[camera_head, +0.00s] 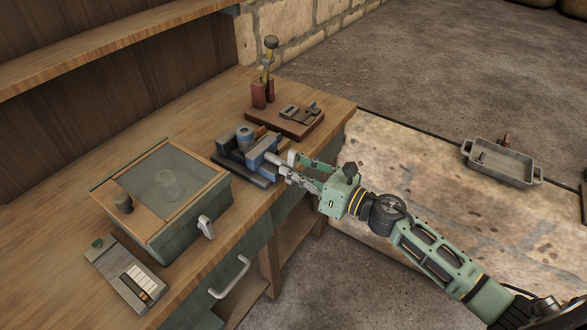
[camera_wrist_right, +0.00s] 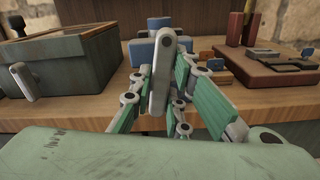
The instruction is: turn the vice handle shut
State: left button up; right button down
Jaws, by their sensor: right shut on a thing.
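The blue and grey vice (camera_head: 245,148) stands at the front edge of the wooden workbench. In the right wrist view the vice (camera_wrist_right: 152,52) is partly hidden behind its handle. The vice handle (camera_wrist_right: 159,76) is a pale grey bar, and it stands upright between the fingers in that view. My right gripper (camera_head: 288,169) reaches in from the right, in front of the vice. In the right wrist view my right gripper (camera_wrist_right: 165,95) is shut on the handle, with green and grey finger links on both sides. My left gripper is not in view.
A glass-topped box (camera_head: 165,190) stands left of the vice, with a grey handle on its front. A wooden board with metal parts (camera_head: 287,121) lies behind the vice. A keypad device (camera_head: 130,275) lies at the bench's near end. A grey tray (camera_head: 500,163) sits right, apart from the bench.

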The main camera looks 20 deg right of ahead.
jog(key=m+p, duration=0.1)
jog(key=m, duration=0.2)
jog(key=shift+m, duration=0.4)
jog(key=m+p, duration=0.1)
jog(key=m, duration=0.2)
jog(key=shift+m, duration=0.3)
jog(key=m+p, duration=0.1)
jog(key=m, duration=0.2)
jog(key=shift+a+m, duration=0.1)
jog(key=shift+m, duration=0.3)
jog(key=m+p, duration=0.2)
jog(key=m, duration=0.1)
jog(key=shift+f+m, duration=0.15)
jog(key=shift+m, duration=0.15)
jog(key=shift+s+m, duration=0.25)
jog(key=shift+m, duration=0.35)
